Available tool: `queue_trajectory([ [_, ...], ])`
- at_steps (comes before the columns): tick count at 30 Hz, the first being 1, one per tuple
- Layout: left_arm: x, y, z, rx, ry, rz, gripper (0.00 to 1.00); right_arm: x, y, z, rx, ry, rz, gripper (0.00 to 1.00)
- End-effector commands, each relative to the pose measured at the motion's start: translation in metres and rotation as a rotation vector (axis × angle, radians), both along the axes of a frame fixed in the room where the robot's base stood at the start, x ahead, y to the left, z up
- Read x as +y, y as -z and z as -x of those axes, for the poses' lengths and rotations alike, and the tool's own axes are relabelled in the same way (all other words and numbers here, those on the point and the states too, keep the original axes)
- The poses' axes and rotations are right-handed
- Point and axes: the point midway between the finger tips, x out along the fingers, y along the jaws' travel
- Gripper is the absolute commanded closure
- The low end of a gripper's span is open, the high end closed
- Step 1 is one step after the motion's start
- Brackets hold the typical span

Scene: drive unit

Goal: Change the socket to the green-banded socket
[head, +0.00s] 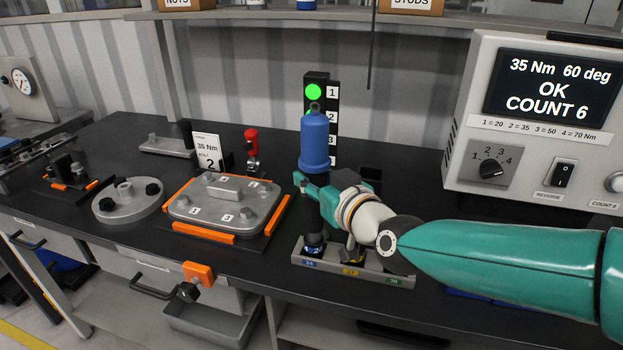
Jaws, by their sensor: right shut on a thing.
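My right gripper (312,186) is shut on the blue tool (314,143), which stands upright. The tool's dark lower end reaches down to the left place of the grey socket rack (328,262). A blue-banded socket (314,248) is at that place, directly under the tool; I cannot tell whether it is fixed to the tool. A yellow-banded socket (352,256) stands in the middle place, partly behind my arm. The rack's right place has a green label (394,281); my wrist hides what stands there, so I see no green-banded socket. My left gripper is not in view.
A grey cover plate (225,203) with bolts sits in an orange-edged fixture left of the tool. A round flange (127,200) lies farther left. The controller (540,120) at right reads OK, COUNT 6. A numbered light stack (322,90) stands behind the tool.

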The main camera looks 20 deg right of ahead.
Motion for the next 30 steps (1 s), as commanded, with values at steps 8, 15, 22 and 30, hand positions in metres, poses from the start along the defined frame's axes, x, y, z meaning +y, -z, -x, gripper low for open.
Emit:
queue_trajectory([
  [8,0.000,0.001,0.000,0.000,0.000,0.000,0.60,0.001,0.005,0.000,0.011,-0.003,0.002,1.00],
  [15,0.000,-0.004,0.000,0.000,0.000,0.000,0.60,0.001,0.000,0.000,0.012,-0.003,0.002,1.00],
  [22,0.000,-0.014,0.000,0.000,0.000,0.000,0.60,0.001,-0.013,0.000,0.006,-0.002,0.001,1.00],
  [30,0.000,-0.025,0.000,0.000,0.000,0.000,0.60,0.000,-0.027,0.000,0.003,-0.001,0.001,1.00],
])
